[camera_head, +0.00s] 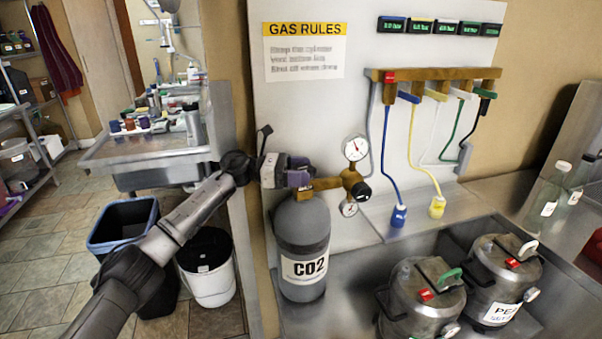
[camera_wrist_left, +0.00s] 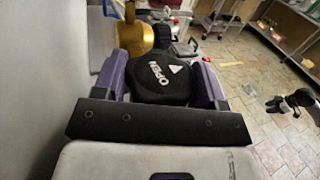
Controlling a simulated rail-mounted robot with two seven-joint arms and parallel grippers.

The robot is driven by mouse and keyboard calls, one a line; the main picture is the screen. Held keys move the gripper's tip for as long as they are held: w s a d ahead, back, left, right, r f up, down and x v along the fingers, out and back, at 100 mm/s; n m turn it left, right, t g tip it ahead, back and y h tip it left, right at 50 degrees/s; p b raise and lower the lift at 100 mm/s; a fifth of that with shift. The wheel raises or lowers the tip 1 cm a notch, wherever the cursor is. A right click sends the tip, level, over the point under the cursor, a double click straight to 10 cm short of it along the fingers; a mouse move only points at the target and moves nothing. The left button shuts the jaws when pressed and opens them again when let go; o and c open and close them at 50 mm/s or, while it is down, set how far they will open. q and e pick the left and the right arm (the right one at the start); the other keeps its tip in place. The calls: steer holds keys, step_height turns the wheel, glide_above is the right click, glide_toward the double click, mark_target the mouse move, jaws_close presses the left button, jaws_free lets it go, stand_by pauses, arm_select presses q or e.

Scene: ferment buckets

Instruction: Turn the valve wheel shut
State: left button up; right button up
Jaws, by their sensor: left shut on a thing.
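The valve wheel (camera_wrist_left: 160,80) is a black knob marked "OPEN" with a white arrow, seen close up in the left wrist view. It sits on a brass fitting (camera_wrist_left: 132,35). My left gripper (camera_wrist_left: 165,88) is shut on the wheel, with one purple finger on each side of it. In the head view my left gripper (camera_head: 298,175) is at the left end of the brass valve, above the grey CO2 cylinder (camera_head: 302,235); the gripper hides the wheel there. The brass regulator (camera_head: 340,183) carries a gauge (camera_head: 356,148) above. My right gripper is not in view.
A brass manifold (camera_head: 432,74) with coloured levers and hoses is on the white panel. Steel kegs (camera_head: 425,305) stand in a tray at the lower right. A white bucket (camera_head: 206,275) and a dark blue-rimmed bin (camera_head: 122,222) stand on the floor to the left.

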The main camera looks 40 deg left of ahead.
mark_target(301, 168)
arm_select(q)
steer(key=o, duration=0.9)
steer(key=shift+r, duration=0.45)
step_height(301, 168, up, 3)
steer(key=shift+f, duration=0.1)
steer(key=d+r, duration=0.2)
steer(key=d, duration=0.2)
steer(key=d+r, duration=0.3)
steer(key=d, duration=0.1)
steer(key=d+r, duration=0.2)
steer(key=d, duration=0.1)
steer(key=shift+w+d+r+b, duration=0.1)
steer(key=shift+d+r+b, duration=0.05)
steer(key=shift+d+b, duration=0.2)
